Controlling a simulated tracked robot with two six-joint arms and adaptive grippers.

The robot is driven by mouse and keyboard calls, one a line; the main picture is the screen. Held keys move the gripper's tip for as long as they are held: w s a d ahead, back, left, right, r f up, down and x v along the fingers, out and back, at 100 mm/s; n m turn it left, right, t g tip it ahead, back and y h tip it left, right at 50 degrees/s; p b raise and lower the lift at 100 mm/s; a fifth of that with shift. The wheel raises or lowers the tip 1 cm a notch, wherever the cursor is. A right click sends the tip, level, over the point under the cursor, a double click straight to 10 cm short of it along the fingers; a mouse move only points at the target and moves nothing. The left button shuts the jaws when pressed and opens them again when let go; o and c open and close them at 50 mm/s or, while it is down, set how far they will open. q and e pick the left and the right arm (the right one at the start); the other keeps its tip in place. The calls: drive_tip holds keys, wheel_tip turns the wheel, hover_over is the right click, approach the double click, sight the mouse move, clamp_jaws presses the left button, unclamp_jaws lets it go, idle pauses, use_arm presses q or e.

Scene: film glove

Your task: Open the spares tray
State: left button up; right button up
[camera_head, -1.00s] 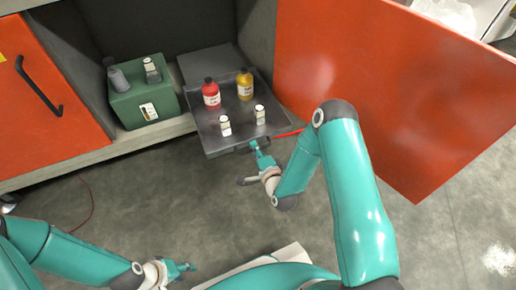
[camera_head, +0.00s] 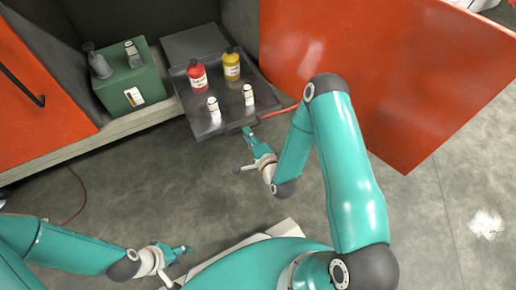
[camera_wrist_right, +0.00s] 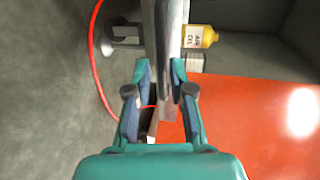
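The spares tray (camera_head: 217,129) is a dark grey tray sticking out of the open cabinet. It holds a red bottle (camera_head: 198,77), a yellow bottle (camera_head: 232,65) and two small white-labelled containers (camera_head: 213,106) near its front, all upright.
A green box (camera_head: 122,82) with small items on top stands left of the tray. An orange cabinet door (camera_head: 375,75) hangs open at the right, near my right arm. Another orange front (camera_head: 45,110) is at the left. The floor before the tray is mostly clear.

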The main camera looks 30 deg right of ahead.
drive_tip(key=s+r, duration=0.1)
drive_tip(key=s, duration=0.7)
drive_tip(key=shift+s+a+r, duration=0.25)
drive_tip(key=shift+r, duration=0.05)
drive_tip(key=w+a+r+n+t+y+p, duration=0.1)
drive_tip(key=w+a+r+n, duration=0.15)
drive_tip(key=r, duration=0.35)
drive_tip(key=a+f+n+g+y, duration=0.2)
drive_tip(key=a+f+n+g, duration=0.2)
drive_tip(key=n, duration=0.1)
drive_tip(key=s+a+f+n+g+y+p, duration=0.1)
drive_tip(key=s+a+f+n+g, duration=0.1)
drive_tip(key=s+f+n+g, duration=0.35)
drive_tip(key=s+a+f+n+g+y, duration=0.1)
drive_tip(key=s+a+f+n+g, duration=0.15)
drive_tip(key=s+g, duration=0.65)
wheel_tip(320, 180, up, 37)
drive_tip(key=s+d+n+t+p, duration=0.1)
drive_tip(key=t+p, duration=0.1)
drive_tip(key=p, duration=3.6)
drive_tip(key=shift+s, duration=0.3)
